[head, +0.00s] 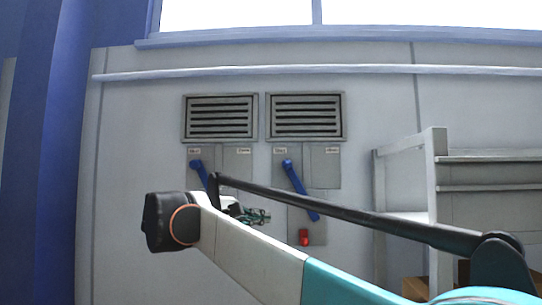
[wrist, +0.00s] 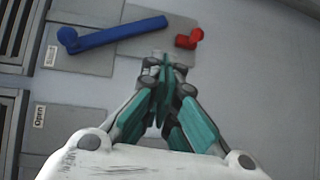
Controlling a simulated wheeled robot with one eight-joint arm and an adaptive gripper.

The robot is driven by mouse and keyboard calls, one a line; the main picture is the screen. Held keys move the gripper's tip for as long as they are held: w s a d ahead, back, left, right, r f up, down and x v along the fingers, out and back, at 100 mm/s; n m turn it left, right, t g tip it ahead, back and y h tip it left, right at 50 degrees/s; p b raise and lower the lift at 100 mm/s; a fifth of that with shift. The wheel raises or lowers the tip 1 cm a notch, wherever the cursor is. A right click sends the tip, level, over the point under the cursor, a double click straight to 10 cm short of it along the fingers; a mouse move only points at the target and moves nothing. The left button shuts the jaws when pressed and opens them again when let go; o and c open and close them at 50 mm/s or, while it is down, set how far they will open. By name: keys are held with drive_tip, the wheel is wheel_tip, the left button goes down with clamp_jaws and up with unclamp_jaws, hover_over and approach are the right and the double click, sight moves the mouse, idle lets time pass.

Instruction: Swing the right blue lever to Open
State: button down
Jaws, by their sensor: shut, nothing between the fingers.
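The right blue lever (head: 300,190) hangs under the right vent, slanting from its pivot at upper left to its free end at lower right. In the wrist view the same lever (wrist: 115,36) runs from a round pivot at left to its free end at upper right. My gripper (wrist: 163,64) is shut and empty. Its tips look near the lever's free-end half but apart from it; depth is unclear. In the head view my gripper (head: 257,216) is left of the lever, partly hidden by my arm. Small labels at the plate's top are unreadable in the head view.
A left blue lever (head: 200,174) hangs under the left vent, partly behind my arm. A red part (head: 304,237) sits below the right lever; it shows also in the wrist view (wrist: 190,38). An "Open" label (wrist: 39,116) is on the neighbouring plate. A grey shelf (head: 437,170) stands at right.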

drive_tip(key=a+r+n+t+p, duration=0.2)
drive_tip(key=a+r+n+t, duration=0.2)
drive_tip(key=r, duration=0.5)
drive_tip(key=a, duration=0.2)
drive_tip(key=shift+a+r, duration=0.15)
drive_tip(key=shift+a, duration=0.25)
drive_tip(key=p+x, duration=0.1)
drive_tip(key=x, duration=0.3)
drive_tip(key=s+d+p+x, duration=0.1)
drive_tip(key=x, duration=0.3)
drive_tip(key=d+p+x, duration=0.1)
drive_tip(key=x, duration=0.3)
drive_tip(key=shift+d+r, duration=0.3)
drive_tip(key=shift+r, duration=0.05)
drive_tip(key=shift+r, duration=0.1)
drive_tip(key=shift+d+p, duration=0.1)
drive_tip(key=shift+p, duration=0.2)
